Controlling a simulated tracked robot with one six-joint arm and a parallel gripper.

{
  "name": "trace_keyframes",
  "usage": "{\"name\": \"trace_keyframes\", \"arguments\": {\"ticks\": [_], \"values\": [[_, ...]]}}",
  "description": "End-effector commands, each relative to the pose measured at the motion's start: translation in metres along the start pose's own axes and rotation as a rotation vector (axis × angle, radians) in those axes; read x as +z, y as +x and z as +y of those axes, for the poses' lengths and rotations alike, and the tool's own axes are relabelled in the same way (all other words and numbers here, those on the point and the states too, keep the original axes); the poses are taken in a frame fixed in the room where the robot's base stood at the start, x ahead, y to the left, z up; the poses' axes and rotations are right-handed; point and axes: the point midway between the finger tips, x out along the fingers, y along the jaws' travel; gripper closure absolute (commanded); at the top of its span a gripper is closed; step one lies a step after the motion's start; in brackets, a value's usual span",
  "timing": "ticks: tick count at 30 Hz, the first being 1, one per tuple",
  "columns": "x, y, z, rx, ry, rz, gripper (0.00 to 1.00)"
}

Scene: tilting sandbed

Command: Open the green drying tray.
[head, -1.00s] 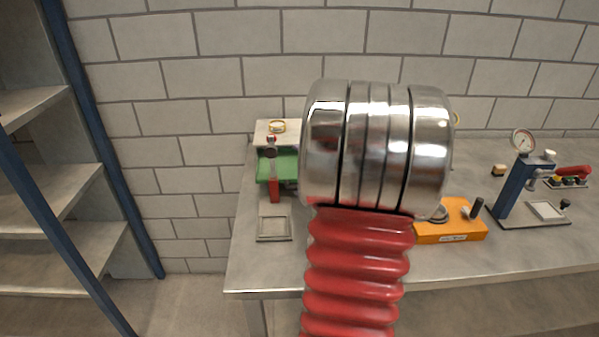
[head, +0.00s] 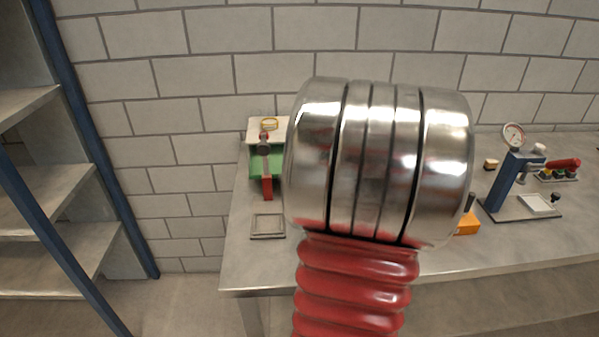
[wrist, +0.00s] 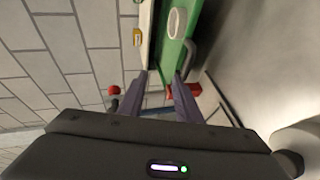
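The green drying tray (head: 266,172) is at the left end of the bench, under a pale top with a yellow ring on it. In the wrist view the green tray (wrist: 172,50) lies just beyond my fingertips, with a white oval mark on its face. A dark grey curved handle (wrist: 190,58) on it is beside my right finger, not clearly between the fingers. My gripper (wrist: 160,76) is open, its two fingers apart with nothing visibly held. In the head view my gripper is hidden behind my large metal arm joint.
A red upright piece (head: 267,188) with a dark knob above stands before the tray. A flat square frame (head: 268,225) lies in front. An orange box (head: 467,224) is mostly hidden by my arm. A blue gauge stand (head: 510,180) stands right. Shelves (head: 70,200) rise at left.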

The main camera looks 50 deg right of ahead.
Motion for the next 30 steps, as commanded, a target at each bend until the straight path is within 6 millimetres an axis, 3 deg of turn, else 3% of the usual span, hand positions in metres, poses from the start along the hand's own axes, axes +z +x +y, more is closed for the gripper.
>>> {"name": "trace_keyframes", "arguments": {"ticks": [30], "values": [[0.001,-0.05,-0.005,-0.002,0.0,-0.001,0.69]]}}
